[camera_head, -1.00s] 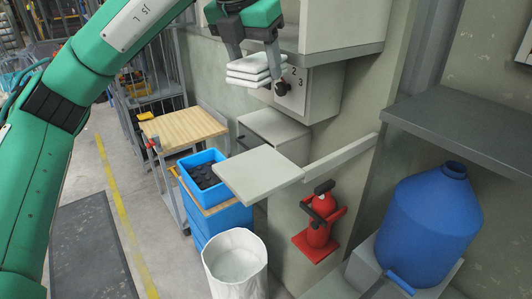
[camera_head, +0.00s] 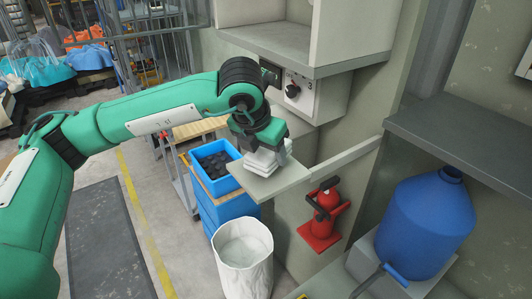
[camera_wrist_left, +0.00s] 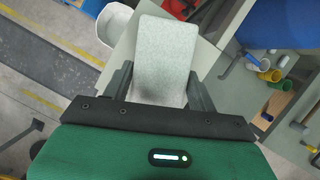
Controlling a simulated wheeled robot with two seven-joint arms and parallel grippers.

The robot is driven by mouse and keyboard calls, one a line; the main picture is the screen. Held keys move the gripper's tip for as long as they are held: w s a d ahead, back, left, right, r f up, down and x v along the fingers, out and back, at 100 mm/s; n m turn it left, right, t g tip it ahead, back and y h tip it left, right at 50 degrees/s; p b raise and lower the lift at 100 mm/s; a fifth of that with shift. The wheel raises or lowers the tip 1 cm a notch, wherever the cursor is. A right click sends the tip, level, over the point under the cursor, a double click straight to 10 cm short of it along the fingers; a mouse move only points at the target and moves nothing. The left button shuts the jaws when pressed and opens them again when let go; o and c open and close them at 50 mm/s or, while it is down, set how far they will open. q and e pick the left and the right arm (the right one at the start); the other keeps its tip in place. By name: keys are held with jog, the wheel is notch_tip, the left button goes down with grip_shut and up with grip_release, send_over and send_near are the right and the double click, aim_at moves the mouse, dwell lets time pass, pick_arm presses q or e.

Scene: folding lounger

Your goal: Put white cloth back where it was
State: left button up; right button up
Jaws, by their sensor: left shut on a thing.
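The folded white cloth (camera_head: 262,162) is a stacked pad under my left gripper (camera_head: 262,148), over the pale board (camera_head: 285,181) that juts from the wall. The gripper is shut on the cloth and points down. In the left wrist view the cloth (camera_wrist_left: 165,55) lies between the two fingers (camera_wrist_left: 160,92), with the board (camera_wrist_left: 207,60) behind it. The cloth is at or just above the board. I cannot tell whether they touch. My right gripper is not in view.
A white bin (camera_head: 243,262) stands below the board. A blue crate (camera_head: 232,182) with dark items is left of it. A red fire extinguisher (camera_head: 325,208) hangs right of it. A grey shelf (camera_head: 300,50) and a knob box (camera_head: 315,98) are above. A blue jug (camera_head: 425,215) stands at right.

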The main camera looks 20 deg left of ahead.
pick_arm(q)
jog(key=shift+f, duration=1.15)
jog(key=shift+s, duration=0.1)
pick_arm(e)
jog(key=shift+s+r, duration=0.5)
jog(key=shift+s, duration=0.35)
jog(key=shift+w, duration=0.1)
pick_arm(q)
jog(key=shift+f, duration=0.15)
jog(key=o, duration=0.9)
jog(key=shift+o, duration=0.2)
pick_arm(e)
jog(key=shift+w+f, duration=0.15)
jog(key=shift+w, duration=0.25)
